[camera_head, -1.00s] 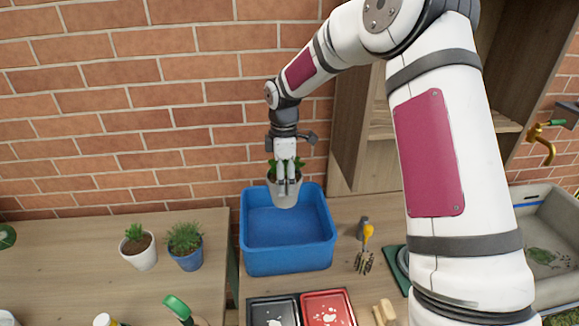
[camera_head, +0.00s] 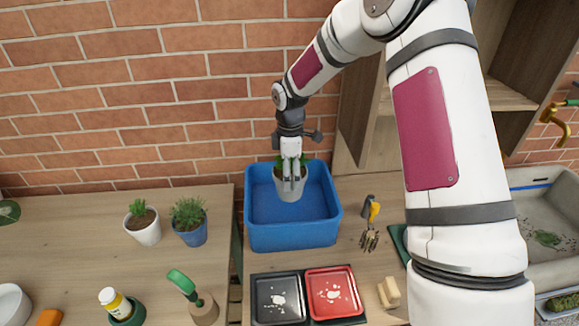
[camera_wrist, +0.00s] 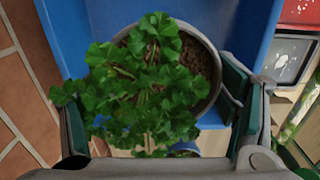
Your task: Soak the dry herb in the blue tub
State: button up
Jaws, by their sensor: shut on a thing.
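My gripper (camera_head: 291,178) is shut on a grey pot (camera_head: 290,187) with a green leafy herb. In the wrist view the herb (camera_wrist: 150,85) fills the middle, with brown soil beside it and the pot's rim (camera_wrist: 208,55) between the fingers. The blue tub (camera_head: 292,236) stands on the bench against the brick wall. The pot hangs upright over or inside the tub's opening; I cannot tell whether it touches the tub's floor. No water surface is clearly visible in the tub.
A white pot (camera_head: 143,227) and a blue pot (camera_head: 190,229) with plants stand left of the tub. A black tray (camera_head: 279,299) and a red tray (camera_head: 333,292) lie in front. A hand fork (camera_head: 370,238) lies right, before the grey sink (camera_head: 548,260).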

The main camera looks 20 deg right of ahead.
aim_at(290, 195)
jog(key=shift+f+b, duration=1.3)
jog(key=shift+f, duration=3.15)
jog(key=shift+f, duration=0.3)
jog(key=shift+r, duration=0.1)
jog(key=shift+r+p, duration=1.65)
jog(key=shift+r, duration=5.85)
